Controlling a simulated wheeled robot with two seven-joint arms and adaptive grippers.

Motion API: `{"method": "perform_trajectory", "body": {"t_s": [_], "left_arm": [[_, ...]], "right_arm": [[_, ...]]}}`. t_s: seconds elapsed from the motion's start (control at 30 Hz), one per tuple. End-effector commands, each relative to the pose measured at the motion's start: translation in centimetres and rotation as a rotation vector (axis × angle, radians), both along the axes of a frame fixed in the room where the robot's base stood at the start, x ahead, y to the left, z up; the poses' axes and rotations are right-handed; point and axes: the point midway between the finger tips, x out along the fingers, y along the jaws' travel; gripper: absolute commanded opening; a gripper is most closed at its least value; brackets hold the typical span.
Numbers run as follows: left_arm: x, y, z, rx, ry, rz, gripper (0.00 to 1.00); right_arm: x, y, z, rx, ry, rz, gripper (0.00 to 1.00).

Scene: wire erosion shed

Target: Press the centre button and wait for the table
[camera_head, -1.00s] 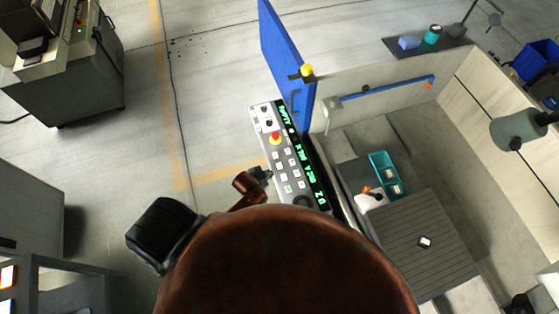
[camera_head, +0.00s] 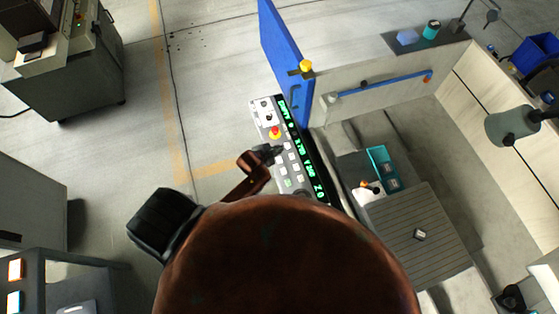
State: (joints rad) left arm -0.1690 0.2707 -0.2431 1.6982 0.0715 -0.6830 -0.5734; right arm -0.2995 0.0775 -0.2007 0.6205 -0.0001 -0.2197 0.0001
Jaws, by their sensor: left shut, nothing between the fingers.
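The control panel (camera_head: 289,150) stands beside the machine's front edge, with a strip of green lettering, a red knob (camera_head: 275,132), several pale buttons and a green one (camera_head: 287,183). My left gripper (camera_head: 273,152) is shut and empty. Its tip is over the panel's left part, just below the red knob, and hides some of the buttons. I cannot tell whether it touches one. The grey slatted table (camera_head: 408,218) lies inside the machine tank, with a small dark-and-white piece (camera_head: 419,234) on it. My right gripper is not in view.
A blue door (camera_head: 286,62) stands open above the panel, near a yellow lamp (camera_head: 306,66). A teal tray (camera_head: 377,155) sits in the tank. A grey cabinet (camera_head: 75,65) is at upper left. Open floor lies left of the panel.

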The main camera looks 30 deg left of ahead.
Motion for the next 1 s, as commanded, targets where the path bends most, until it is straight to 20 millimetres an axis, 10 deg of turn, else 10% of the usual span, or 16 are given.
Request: {"method": "perform_trajectory", "body": {"t_s": [0.43,1.0], "left_arm": [[-0.1,0.0,-6.0,0.000,0.001,0.001,0.00],[0.0,0.0,-8.0,-0.001,0.000,0.001,0.00]], "right_arm": [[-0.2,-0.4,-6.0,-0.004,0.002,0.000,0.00],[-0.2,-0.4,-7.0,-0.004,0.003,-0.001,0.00]]}}
